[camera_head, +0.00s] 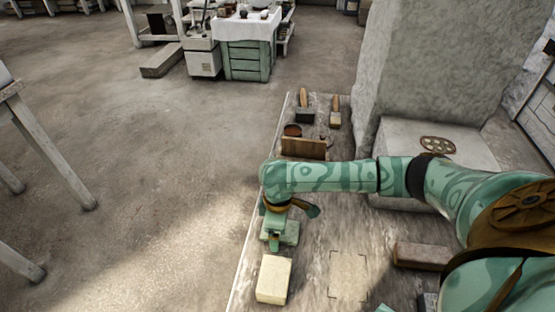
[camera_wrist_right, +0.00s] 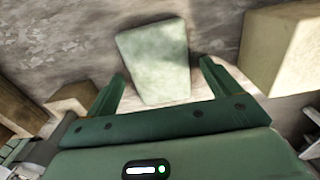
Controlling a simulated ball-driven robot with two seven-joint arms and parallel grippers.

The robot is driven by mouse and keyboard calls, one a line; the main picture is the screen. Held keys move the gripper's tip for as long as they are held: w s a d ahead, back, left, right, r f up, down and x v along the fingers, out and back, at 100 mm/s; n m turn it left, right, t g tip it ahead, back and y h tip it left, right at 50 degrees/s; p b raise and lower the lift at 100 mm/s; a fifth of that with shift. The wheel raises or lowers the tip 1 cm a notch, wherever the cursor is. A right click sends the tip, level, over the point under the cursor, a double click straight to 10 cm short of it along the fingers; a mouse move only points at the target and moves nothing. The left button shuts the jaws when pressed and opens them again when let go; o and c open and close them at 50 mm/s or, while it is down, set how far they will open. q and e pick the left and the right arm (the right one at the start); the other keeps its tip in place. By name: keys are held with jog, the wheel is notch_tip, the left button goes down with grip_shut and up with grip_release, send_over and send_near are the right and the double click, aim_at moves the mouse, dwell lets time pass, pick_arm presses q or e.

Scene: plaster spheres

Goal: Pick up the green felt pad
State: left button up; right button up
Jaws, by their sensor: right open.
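The green felt pad (camera_head: 291,234) lies flat on the worn wooden bench top, near its left edge. In the right wrist view the pad (camera_wrist_right: 153,50) is a pale green slab with rounded corners. My right gripper (camera_head: 275,240) points down over the pad, partly hiding it in the head view. In the wrist view its two fingers (camera_wrist_right: 162,72) are apart, with the pad showing between and beyond them; nothing is held. I cannot tell the exact height of the fingertips above the pad. My left gripper is not in view.
A cream block (camera_head: 273,280) sits close to the pad on the near side. A wooden box (camera_head: 304,148) and brushes (camera_head: 304,110) stand farther back. A brown brick (camera_head: 422,256) lies to the right. A large stone block (camera_head: 410,70) stands behind the bench.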

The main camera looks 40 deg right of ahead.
jog(key=shift+r, duration=0.15)
jog(key=c, duration=1.1)
jog(key=shift+o, duration=0.2)
